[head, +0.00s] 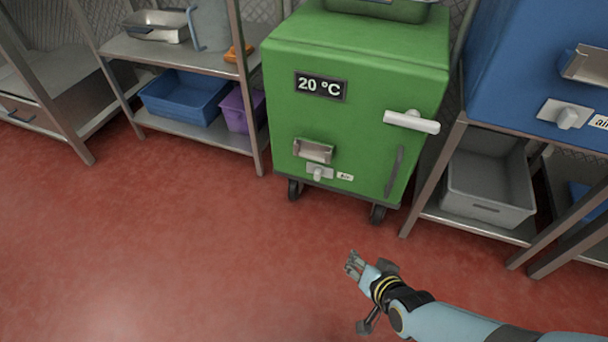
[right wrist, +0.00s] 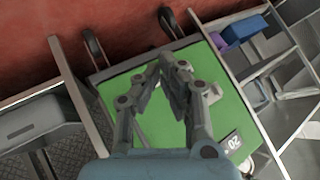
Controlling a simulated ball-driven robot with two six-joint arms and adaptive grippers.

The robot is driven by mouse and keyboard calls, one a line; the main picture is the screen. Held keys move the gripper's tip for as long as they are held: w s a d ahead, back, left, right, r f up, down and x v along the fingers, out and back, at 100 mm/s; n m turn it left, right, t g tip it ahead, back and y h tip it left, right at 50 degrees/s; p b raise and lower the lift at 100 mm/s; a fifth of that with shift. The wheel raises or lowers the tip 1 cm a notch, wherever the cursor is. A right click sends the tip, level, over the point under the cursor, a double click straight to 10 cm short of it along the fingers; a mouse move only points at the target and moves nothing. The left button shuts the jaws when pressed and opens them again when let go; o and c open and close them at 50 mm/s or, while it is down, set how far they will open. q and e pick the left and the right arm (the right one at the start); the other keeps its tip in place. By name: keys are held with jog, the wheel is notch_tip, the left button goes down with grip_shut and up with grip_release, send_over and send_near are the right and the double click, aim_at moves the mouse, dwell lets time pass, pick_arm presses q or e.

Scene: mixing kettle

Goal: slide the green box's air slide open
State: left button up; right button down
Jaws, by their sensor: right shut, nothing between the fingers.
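The green box (head: 352,105) stands on black casters in the middle of the head view, with a "20 °C" display and a white handle on its front. Its air slide (head: 319,172) is a small light plate with a knob, low on the front, beside a small "Air" label (head: 345,177). My right gripper (head: 353,263) is below and in front of the box, apart from it, shut and empty. My left gripper is not in view.
A metal shelf (head: 165,52) with a blue bin (head: 185,97) and purple bin (head: 240,113) stands left of the box. A rack with a grey bin (head: 488,185) and a blue box (head: 535,75) stands at right. The red floor in front is clear.

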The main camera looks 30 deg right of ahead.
pick_arm(q)
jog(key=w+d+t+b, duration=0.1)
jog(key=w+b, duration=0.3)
jog(key=b, duration=0.6)
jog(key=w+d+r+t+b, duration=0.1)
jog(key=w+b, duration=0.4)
jog(key=b, duration=0.5)
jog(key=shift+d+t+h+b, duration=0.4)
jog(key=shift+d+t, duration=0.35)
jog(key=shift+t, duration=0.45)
pick_arm(e)
jog(key=w+d+f+m+t+h, duration=0.2)
jog(key=w+m+h, duration=0.2)
jog(key=w+m, duration=0.3)
jog(key=w+d+f+m+t+h, duration=0.2)
jog(key=w+d+f+m+h, duration=0.1)
jog(key=w+m+h, duration=0.2)
jog(key=w+m, duration=0.2)
jog(key=m, duration=0.2)
jog(key=shift+w+d+f+t, duration=0.3)
jog(key=shift+d+f, duration=0.05)
